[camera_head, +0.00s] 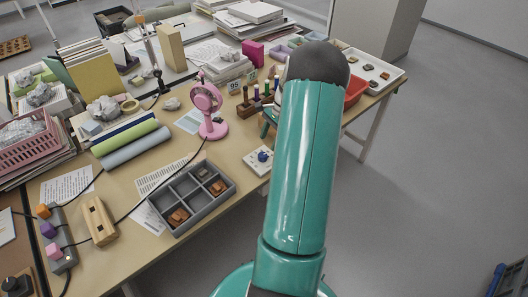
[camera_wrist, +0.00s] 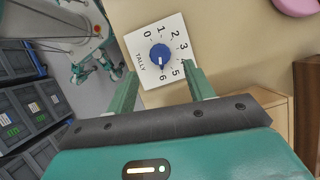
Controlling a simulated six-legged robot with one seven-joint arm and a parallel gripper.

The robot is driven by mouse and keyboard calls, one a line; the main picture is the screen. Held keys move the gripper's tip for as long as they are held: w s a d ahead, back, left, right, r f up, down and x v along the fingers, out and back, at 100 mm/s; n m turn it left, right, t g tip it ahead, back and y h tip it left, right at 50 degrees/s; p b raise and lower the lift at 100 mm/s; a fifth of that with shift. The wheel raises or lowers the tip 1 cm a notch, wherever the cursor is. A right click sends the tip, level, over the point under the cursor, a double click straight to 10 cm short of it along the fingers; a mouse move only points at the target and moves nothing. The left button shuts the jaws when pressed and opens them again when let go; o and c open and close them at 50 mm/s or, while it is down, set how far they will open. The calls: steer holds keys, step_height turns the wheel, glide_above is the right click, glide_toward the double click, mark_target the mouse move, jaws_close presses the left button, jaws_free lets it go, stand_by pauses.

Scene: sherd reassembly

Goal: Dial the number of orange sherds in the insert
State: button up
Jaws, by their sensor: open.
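The tally dial shows as a white square plate (camera_wrist: 141,45) with a round blue knob (camera_wrist: 160,54) and numbers around it; the 4 is hidden or hard to read. The knob's pale mark appears to face the 6. In the head view the dial (camera_head: 251,163) lies on the table right of the insert. The grey insert (camera_head: 163,222) has several compartments; orange-brown sherds (camera_head: 178,217) lie in the near-left one and more (camera_head: 217,187) toward the right. Their exact colours are hard to tell. My gripper (camera_wrist: 163,73) is open and empty, its fingers either side of the dial's lower part, apart from the knob.
A pink fan (camera_head: 208,108) stands behind the dial. A wooden block (camera_head: 100,222) and a power strip (camera_head: 58,240) lie left of the insert.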

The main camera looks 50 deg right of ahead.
mark_target(263, 154)
steer(key=x, duration=0.6)
steer(key=shift+a+f, duration=0.15)
steer(key=shift+f, duration=0.1)
steer(key=c, duration=1)
